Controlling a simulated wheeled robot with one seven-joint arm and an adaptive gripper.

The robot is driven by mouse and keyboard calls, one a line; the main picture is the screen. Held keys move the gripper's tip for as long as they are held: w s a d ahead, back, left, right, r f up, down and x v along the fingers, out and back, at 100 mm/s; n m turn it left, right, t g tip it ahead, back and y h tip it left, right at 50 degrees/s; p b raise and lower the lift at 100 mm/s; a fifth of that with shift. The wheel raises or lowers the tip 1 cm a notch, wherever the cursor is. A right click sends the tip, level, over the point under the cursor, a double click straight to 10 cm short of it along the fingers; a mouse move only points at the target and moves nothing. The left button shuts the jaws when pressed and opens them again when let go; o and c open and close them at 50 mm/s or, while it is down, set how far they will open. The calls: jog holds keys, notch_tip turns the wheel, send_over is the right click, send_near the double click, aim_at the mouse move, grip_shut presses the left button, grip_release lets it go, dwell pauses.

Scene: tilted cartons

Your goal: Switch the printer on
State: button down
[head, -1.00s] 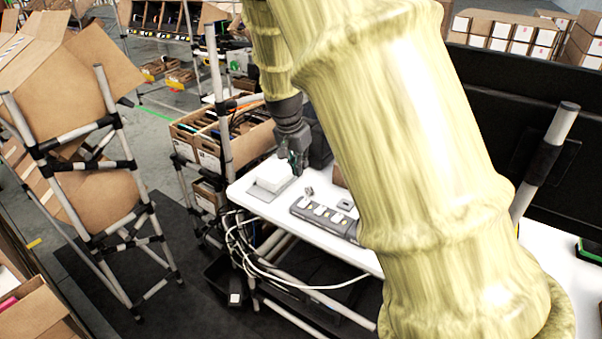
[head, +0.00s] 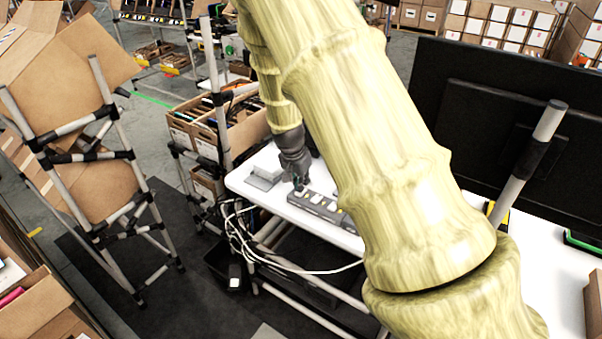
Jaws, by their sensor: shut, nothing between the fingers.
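My gripper (head: 298,184) is shut and empty. It points down just above the white table (head: 246,186), at the near end of a long grey strip (head: 322,209) with several pale patches. From this angle I cannot tell whether the fingertips touch anything. A small white and grey box (head: 265,175) sits at the table's left end, left of my gripper. I cannot tell for sure which thing is the printer, and no power switch can be made out. My arm hides much of the table's middle.
A large black monitor (head: 480,110) and a grey pole (head: 530,160) stand at the right. Cartons of goods (head: 205,125) are behind the table's left end. Cables (head: 240,235) hang below its front edge. A rack with tilted cartons (head: 100,190) stands at the left.

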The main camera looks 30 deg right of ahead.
jog(key=shift+f, duration=0.35)
jog(key=shift+a+f, duration=0.1)
jog(key=shift+f, duration=0.3)
jog(key=shift+r, duration=0.1)
jog(key=shift+d, duration=0.25)
jog(key=shift+w+d, duration=0.25)
jog(key=shift+d, duration=0.2)
jog(key=shift+r, duration=0.15)
